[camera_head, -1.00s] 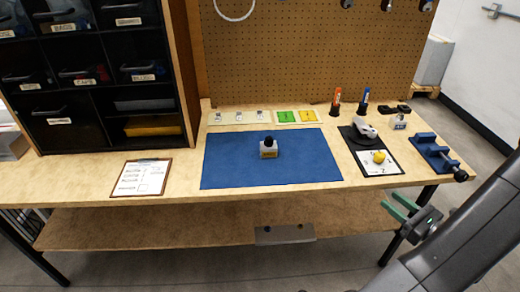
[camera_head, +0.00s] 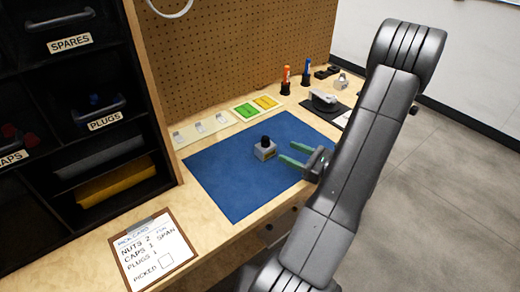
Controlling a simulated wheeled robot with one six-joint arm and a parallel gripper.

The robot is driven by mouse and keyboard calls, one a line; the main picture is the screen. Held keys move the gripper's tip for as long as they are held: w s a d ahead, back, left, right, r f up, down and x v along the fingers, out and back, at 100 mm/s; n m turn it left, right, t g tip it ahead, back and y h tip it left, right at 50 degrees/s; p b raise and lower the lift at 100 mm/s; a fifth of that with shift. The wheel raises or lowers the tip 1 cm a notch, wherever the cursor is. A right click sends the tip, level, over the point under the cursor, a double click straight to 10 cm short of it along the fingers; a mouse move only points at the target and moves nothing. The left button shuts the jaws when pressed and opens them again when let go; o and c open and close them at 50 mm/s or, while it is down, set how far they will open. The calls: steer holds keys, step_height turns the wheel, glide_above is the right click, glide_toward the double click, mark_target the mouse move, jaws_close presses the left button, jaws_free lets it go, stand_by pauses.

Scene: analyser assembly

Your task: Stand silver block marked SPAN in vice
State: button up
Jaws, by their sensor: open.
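A silver block with a black cap on top (camera_head: 265,149) stands on the blue mat (camera_head: 225,178); no marking on it is readable. My gripper (camera_head: 285,154) is just right of it, fingers apart and pointing at it, with nothing between them. A gap seems to remain between the fingertips and the block. Another silvery block (camera_head: 343,81) stands at the far end of the bench, its label too small to read. The blue vice is not visible now; my arm covers the right part of the bench.
A pick card on a clipboard (camera_head: 155,250) lies at the front left. A dark bin shelf (camera_head: 150,130) stands left.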

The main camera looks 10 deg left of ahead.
mark_target(269, 141)
steer(key=x, duration=0.5)
steer(key=shift+w+x, duration=0.2)
steer(key=shift+x, duration=2.35)
steer(key=shift+d+r, duration=0.1)
steer(key=shift+r, duration=0.05)
steer(key=shift+p, duration=0.3)
jaws_close()
steer(key=shift+r, duration=0.1)
